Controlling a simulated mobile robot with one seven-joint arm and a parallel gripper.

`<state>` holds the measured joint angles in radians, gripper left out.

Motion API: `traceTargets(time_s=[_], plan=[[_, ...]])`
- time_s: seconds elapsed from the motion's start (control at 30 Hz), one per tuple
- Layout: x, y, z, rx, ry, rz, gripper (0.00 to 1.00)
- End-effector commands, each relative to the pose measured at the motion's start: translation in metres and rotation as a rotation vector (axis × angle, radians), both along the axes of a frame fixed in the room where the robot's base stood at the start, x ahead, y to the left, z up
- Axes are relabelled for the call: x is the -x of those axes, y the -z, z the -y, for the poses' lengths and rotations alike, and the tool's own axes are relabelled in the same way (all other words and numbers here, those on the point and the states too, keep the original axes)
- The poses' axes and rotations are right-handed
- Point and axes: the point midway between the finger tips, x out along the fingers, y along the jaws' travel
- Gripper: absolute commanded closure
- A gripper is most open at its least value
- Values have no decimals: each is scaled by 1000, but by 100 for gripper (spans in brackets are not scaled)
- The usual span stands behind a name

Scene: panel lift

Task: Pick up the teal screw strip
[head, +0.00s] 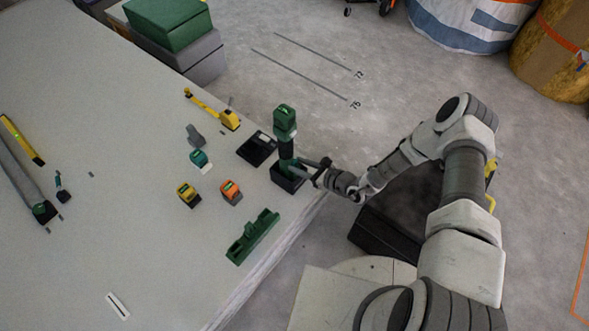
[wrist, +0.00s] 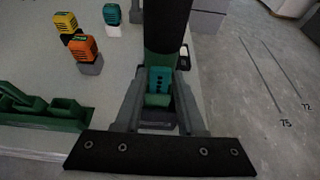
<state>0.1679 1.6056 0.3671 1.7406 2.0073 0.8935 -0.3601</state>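A teal block, likely the teal screw strip (head: 200,158), sits on a pale base on the table, left of my gripper; it also shows at the top of the wrist view (wrist: 112,14). My gripper (head: 303,169) is away from it, at the table's right edge, beside the lower part of a green tool (head: 285,122) standing upright in a dark holder (head: 288,178). In the wrist view the fingers (wrist: 160,82) lie on both sides of this tool, with a teal slotted part between them. I cannot tell whether they press on it.
A yellow block (head: 187,192) and an orange block (head: 230,190) stand near the teal one. A green tray (head: 252,236) lies at the front edge. A black case (head: 257,148) and a yellow tape measure (head: 229,119) are behind. The table's front left is mostly clear.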

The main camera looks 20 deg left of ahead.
Motion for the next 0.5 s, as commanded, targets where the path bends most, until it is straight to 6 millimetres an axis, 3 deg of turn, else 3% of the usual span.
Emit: traceTargets(time_s=[0.03,0.2,0.5], plan=[[0,0,0,0,0,0,72],[0,0,0,0,0,0,100],[0,-1,0,0,0,0,100]])
